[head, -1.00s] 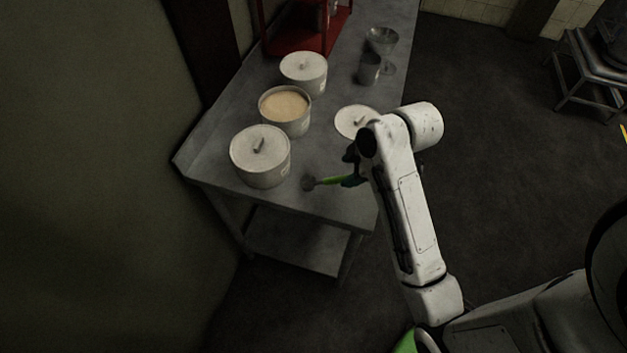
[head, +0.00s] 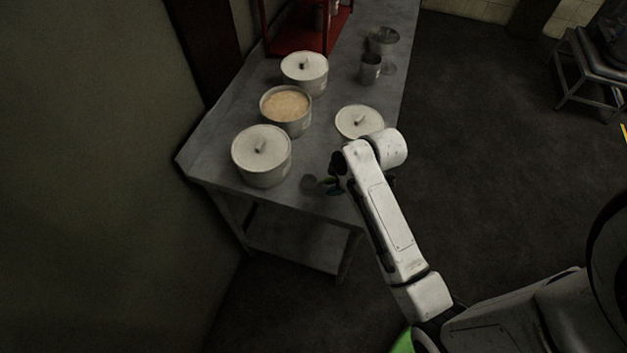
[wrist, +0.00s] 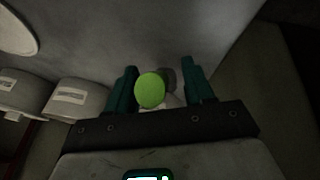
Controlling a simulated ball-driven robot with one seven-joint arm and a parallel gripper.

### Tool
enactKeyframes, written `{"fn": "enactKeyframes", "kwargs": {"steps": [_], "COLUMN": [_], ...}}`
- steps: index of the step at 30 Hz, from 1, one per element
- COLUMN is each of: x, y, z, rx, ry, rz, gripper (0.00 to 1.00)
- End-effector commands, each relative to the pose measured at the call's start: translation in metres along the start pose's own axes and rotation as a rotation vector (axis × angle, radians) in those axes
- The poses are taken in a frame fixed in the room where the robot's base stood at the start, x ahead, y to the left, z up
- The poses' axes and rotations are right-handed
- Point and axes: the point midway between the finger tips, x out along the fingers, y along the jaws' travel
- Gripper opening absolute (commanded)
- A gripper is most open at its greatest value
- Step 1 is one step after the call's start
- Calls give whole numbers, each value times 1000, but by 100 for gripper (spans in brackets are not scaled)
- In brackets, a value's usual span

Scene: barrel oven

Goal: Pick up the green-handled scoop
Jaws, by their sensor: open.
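In the wrist view the round green end of the handle (wrist: 150,90) points towards the camera, between the two teal fingers of my gripper (wrist: 157,85). The fingers are apart, with a gap on the right side of the handle; whether the left finger touches it I cannot tell.
A lidded pot (head: 261,157) stands left of the scoop. Behind are an open pot with beige contents (head: 286,108) and another lidded pot (head: 304,72). A loose lid (head: 358,121) lies beyond my arm. Metal cups (head: 370,68) and a red rack (head: 300,32) stand further back.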

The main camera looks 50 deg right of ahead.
Motion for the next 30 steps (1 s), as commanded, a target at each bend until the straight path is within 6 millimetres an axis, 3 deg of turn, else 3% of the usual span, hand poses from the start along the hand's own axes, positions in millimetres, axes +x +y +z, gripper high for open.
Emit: {"fn": "enactKeyframes", "kwargs": {"steps": [2,18,30], "x": [0,0,-3], "y": [0,0,1], "z": [0,0,-2], "rx": [0,0,0], "ry": [0,1,2], "rz": [0,0,2], "gripper": [51,0,0]}}
